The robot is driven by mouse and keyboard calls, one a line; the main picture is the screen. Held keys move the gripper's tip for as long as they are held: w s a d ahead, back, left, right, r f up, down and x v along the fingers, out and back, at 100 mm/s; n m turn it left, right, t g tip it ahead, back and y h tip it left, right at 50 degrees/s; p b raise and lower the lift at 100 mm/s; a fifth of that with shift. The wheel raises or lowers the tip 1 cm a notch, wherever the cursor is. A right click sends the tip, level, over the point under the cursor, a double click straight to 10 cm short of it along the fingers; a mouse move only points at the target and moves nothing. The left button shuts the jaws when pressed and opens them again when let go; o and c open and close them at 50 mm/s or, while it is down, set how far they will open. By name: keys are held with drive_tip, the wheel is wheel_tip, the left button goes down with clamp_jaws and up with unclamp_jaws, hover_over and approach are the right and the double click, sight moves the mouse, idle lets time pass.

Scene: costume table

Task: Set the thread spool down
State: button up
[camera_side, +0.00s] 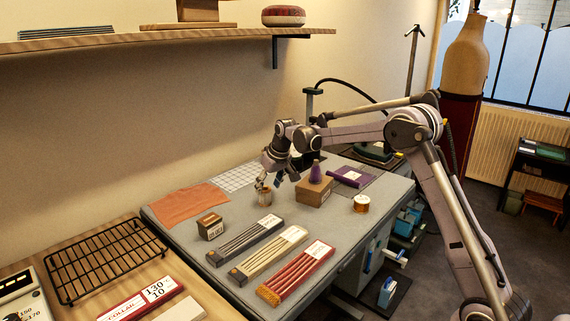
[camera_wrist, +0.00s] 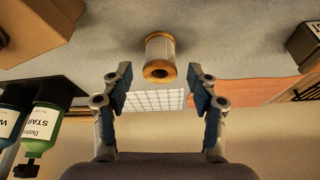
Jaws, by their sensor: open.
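The thread spool (camera_wrist: 160,52), pale with wooden ends, stands on the grey work mat in the wrist view, its near wooden end towards my gripper (camera_wrist: 159,84). My fingers are apart on either side of its near end, with clear gaps; no finger touches it. In the side view my gripper (camera_side: 270,182) is low over the mat, and the small spool (camera_side: 265,196) is just under the fingertips. My gripper is open and empty.
A cardboard box (camera_side: 313,192) with a purple cone (camera_side: 315,172) stands to the right. Bottles (camera_wrist: 40,128) show in the wrist view.

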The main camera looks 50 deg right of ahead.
drive_tip(key=s+a+r, duration=0.7)
drive_tip(key=s+r, duration=0.4)
drive_tip(key=s+a+f+t, duration=0.1)
drive_tip(key=s+a+f, duration=0.1)
drive_tip(key=s, duration=0.5)
drive_tip(key=s+a+f+n, duration=0.1)
drive_tip(key=s+a, duration=0.3)
drive_tip(key=s, duration=0.4)
drive_tip(key=s+a+f+t, duration=0.1)
drive_tip(key=s+a+f, duration=0.2)
drive_tip(key=s, duration=0.5)
drive_tip(key=shift+n+t+y, duration=0.3)
drive_tip(key=shift+n+y, duration=0.1)
